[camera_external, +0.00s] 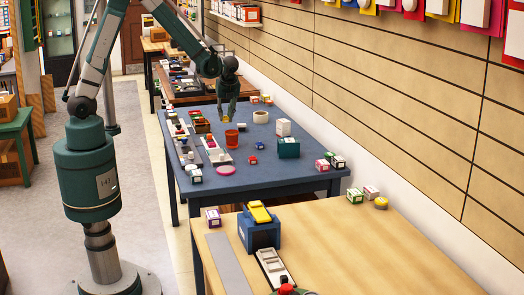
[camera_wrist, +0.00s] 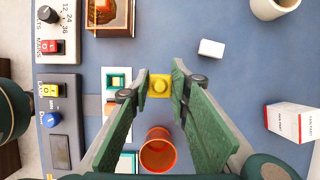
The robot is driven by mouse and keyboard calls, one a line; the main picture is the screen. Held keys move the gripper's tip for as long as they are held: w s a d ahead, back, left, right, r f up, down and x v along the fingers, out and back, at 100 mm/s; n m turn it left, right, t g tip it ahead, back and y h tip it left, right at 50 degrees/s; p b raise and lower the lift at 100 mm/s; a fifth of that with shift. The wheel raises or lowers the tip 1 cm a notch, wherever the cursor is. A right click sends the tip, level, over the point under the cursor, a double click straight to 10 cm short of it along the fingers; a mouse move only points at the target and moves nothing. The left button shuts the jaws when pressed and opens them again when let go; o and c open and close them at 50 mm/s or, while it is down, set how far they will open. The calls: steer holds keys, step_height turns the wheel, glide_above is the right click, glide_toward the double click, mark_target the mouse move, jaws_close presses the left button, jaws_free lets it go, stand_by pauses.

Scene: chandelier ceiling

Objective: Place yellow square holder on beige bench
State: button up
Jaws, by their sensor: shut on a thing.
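The yellow square holder (camera_wrist: 159,86), small with a round raised middle, sits between my fingertips in the wrist view. My gripper (camera_wrist: 161,91) is shut on it. In the external view my gripper (camera_external: 227,112) points down over the blue table, with the holder (camera_external: 226,119) as a small yellow spot at its tips. I cannot tell exactly how high the holder is above the table. The beige bench (camera_external: 370,250) stands in the foreground, nearer the camera than the blue table.
An orange cup (camera_external: 231,139) stands just beside my gripper on the blue table (camera_external: 262,178). A green box (camera_external: 288,148) and white box are to the right.

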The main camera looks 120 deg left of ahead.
mark_target(226, 122)
steer(key=shift+f, duration=2.05)
steer(key=shift+f+b, duration=0.55)
steer(key=shift+f, duration=1.3)
steer(key=shift+f, duration=0.15)
steer(key=o, duration=0.8)
steer(key=p+v, duration=0.1)
steer(key=v, duration=1.1)
steer(key=shift+p, duration=0.3)
